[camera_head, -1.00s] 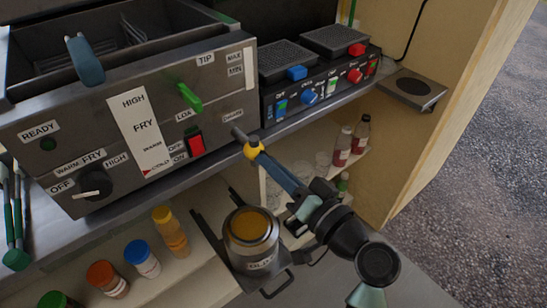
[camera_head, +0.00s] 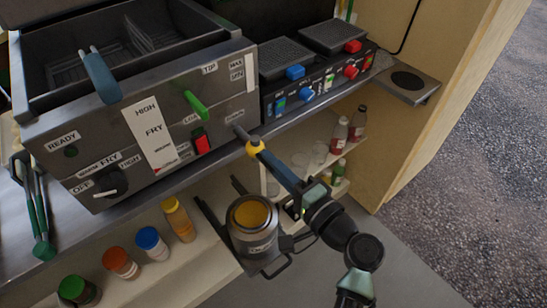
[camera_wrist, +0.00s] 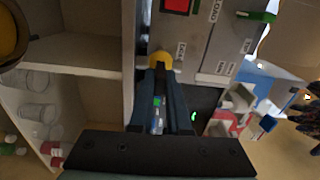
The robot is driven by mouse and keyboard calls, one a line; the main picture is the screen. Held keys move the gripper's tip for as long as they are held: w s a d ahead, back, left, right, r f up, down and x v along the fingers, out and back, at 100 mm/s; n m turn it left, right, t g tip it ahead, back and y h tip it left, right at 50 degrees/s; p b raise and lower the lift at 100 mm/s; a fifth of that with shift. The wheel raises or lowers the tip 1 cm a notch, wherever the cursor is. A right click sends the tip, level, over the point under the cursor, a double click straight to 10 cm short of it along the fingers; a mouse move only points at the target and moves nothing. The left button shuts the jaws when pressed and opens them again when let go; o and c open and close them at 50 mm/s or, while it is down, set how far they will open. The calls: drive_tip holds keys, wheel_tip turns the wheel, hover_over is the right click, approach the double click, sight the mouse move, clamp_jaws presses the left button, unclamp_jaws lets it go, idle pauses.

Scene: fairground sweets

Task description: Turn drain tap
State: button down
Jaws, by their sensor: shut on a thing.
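The drain tap is a grey spout (camera_head: 240,132) with a yellow handle (camera_head: 254,147), on the lower right front of the fryer (camera_head: 225,118) by a small label. My gripper (camera_head: 263,154) has its blue fingers shut on the yellow handle. In the wrist view the fingers meet at the yellow handle (camera_wrist: 160,59), just under the fryer's front panel. The fingers hide part of the handle, and I cannot tell how far it is turned.
A metal can (camera_head: 254,240) with amber contents stands in a bracket below the tap, close to my arm. Several capped bottles stand on the lower left shelf (camera_head: 190,262). Glasses and red bottles (camera_head: 338,134) stand on the right shelf. A hob unit (camera_head: 320,82) is at right.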

drive_tip(key=shift+m, duration=0.3)
idle(0.4)
drive_tip(key=c, duration=0.9)
unclamp_jaws()
drive_tip(key=v, duration=1.3)
drive_tip(key=shift+w+r, duration=0.1)
drive_tip(key=shift+w, duration=0.05)
